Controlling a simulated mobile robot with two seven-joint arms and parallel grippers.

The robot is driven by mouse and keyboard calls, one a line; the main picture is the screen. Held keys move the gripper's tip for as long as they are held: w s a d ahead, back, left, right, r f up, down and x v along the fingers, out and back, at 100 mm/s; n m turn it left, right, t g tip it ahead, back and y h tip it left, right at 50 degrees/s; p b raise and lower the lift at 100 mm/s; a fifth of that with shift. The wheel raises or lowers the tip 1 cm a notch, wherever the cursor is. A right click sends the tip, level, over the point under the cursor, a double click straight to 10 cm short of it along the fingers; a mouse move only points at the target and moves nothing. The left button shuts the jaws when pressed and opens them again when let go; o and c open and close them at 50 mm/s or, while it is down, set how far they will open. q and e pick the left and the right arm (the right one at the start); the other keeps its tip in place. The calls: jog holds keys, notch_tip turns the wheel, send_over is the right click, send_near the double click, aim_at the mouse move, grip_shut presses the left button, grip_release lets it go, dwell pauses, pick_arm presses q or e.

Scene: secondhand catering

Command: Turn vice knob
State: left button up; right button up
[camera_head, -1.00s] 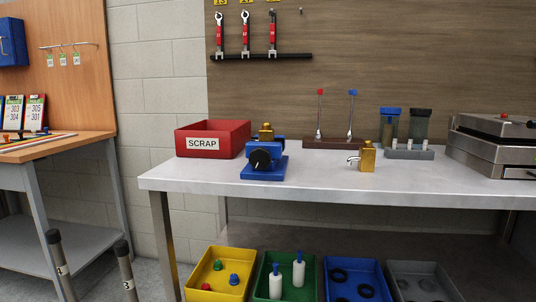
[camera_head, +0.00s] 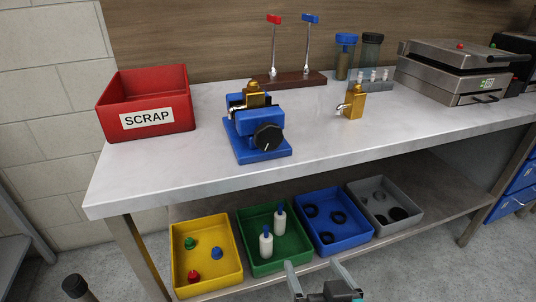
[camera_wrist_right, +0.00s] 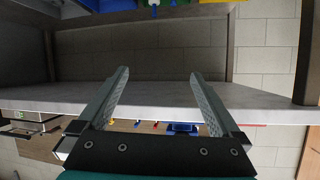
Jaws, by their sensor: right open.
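The blue vice (camera_head: 258,133) stands on the pale grey bench top (camera_head: 200,160), right of the red scrap box. Its black round knob (camera_head: 268,137) faces the front and carries a light pointer line. A brass-coloured piece (camera_head: 255,96) sits at the top of the vice jaws. My right gripper (camera_head: 315,270) is low at the bottom edge of the head view, in front of the bench and well below the knob. In the right wrist view its two fingers (camera_wrist_right: 160,85) are wide apart with nothing between them. My left gripper does not show.
The red scrap box (camera_head: 147,121) is left of the vice. A brass tap (camera_head: 355,102), a lever stand (camera_head: 290,79) and a metal press (camera_head: 455,72) stand to the right and behind. Yellow (camera_head: 232,275), green, blue and grey bins fill the lower shelf.

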notch_tip(320, 180, up, 10)
jog(key=w+a+t+y+p, duration=0.1)
jog(key=w+t+p, duration=0.1)
jog(key=p, duration=0.3)
jog(key=t+y+p, duration=0.2)
jog(key=y+p, duration=0.1)
jog(key=p, duration=0.2)
send_near(270, 140)
jog(key=x, duration=0.8)
jog(key=shift+w+a+r, duration=0.1)
jog(key=shift+w+r, duration=0.05)
jog(key=shift+w, duration=0.05)
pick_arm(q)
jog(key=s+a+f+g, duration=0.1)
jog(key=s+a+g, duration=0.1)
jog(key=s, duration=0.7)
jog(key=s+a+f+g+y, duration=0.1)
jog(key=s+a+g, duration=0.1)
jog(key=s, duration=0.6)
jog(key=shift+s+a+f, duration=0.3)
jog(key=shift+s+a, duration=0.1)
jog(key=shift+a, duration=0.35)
pick_arm(e)
jog(key=shift+x, duration=1)
jog(key=c, duration=1.3)
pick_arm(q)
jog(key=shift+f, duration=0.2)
pick_arm(e)
jog(key=shift+n, duration=0.4)
